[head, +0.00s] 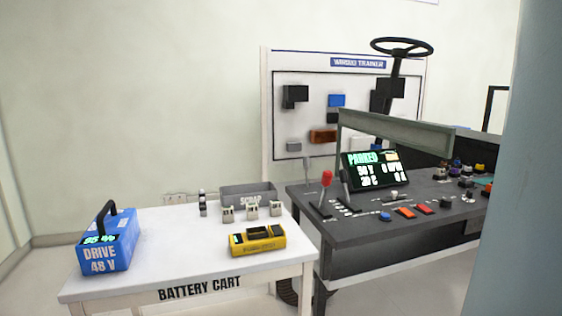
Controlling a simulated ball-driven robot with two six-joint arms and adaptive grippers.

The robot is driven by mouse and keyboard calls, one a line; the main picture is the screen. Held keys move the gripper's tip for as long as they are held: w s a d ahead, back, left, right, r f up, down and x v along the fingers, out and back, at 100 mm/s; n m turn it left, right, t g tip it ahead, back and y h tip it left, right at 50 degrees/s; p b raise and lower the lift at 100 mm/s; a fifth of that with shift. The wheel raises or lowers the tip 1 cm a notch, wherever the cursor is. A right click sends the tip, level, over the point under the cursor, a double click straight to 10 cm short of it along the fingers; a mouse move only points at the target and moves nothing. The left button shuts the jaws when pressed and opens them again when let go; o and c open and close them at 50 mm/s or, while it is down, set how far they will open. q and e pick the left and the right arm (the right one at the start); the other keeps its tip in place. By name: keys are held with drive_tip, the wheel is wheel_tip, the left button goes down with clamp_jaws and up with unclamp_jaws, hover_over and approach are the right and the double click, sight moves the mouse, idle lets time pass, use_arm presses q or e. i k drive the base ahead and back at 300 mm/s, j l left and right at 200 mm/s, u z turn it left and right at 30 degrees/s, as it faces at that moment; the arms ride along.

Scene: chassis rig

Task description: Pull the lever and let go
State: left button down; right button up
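A lever with a red knob (326,178) stands at the left end of the dark control console (345,230), leaning slightly right at its top. A second lever with a grey knob (307,163) stands just behind it and to its left. The pictures do not show which of the two is meant. Nothing touches either lever. Neither of my grippers is in view.
The console also bears a lit screen reading PARKED (372,171) and several buttons. A steering wheel (401,46) rises behind it. The white battery cart (185,265) at left bears a blue battery (112,242), a yellow device (257,240) and a grey scrap bin (248,194).

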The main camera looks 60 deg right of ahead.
sight(307, 160)
drive_tip(key=z, duration=2.7)
